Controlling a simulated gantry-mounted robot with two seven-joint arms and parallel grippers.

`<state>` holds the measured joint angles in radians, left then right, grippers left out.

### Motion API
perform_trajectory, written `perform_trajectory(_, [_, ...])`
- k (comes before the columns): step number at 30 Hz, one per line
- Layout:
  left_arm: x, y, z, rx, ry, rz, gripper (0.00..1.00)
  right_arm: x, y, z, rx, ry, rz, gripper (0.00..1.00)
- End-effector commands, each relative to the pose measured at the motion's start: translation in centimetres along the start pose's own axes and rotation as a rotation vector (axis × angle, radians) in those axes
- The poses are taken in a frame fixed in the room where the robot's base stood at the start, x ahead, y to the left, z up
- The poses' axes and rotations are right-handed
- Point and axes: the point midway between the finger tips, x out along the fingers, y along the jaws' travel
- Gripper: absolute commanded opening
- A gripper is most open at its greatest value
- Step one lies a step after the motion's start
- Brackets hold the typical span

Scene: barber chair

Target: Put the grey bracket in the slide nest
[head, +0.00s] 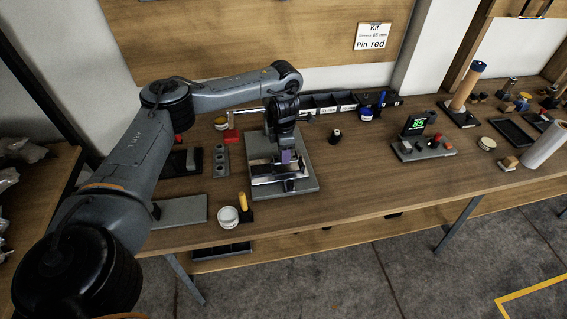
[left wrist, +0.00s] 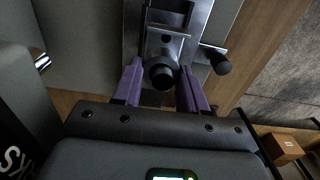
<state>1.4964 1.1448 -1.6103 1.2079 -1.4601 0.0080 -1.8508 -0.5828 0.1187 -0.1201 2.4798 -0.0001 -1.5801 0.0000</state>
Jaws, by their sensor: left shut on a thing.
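The slide fixture, a bright metal slide (head: 262,170) on a grey base plate (head: 308,186), stands on the bench at centre left. My left gripper (head: 287,158) points down over it, its purple fingers low at the slide. In the left wrist view the fingers (left wrist: 160,90) close from both sides on a grey part with a dark round end (left wrist: 162,73), which appears to be the grey bracket. A metal plate with a small hole lies just beyond it. The nest is mostly hidden, so I cannot tell whether the bracket is seated. My right gripper is not in view.
A black knob (left wrist: 218,62) sits right of the fingers in the left wrist view. The bench right of the fixture is mostly clear.

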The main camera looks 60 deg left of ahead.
Motion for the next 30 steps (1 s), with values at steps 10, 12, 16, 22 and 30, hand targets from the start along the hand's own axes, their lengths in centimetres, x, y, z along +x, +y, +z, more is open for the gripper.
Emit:
perform_trajectory(10, [3.0, 0.1, -0.2, 0.0, 0.0, -0.001, 0.01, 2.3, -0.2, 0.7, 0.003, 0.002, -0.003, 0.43])
perform_trajectory(12, [3.8, 0.1, -0.2, 0.0, 0.0, -0.001, 0.01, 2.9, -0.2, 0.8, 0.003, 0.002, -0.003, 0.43])
perform_trajectory(16, [4.2, 0.1, -0.1, 0.0, -0.001, -0.001, 0.01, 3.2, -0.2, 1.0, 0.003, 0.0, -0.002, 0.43])
perform_trajectory(22, [4.0, 0.1, -0.1, 0.0, -0.001, 0.0, 0.01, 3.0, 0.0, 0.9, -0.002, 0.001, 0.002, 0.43])
perform_trajectory(30, [4.3, 0.1, -0.1, 0.0, -0.001, 0.0, 0.56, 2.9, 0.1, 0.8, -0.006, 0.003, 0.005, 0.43])
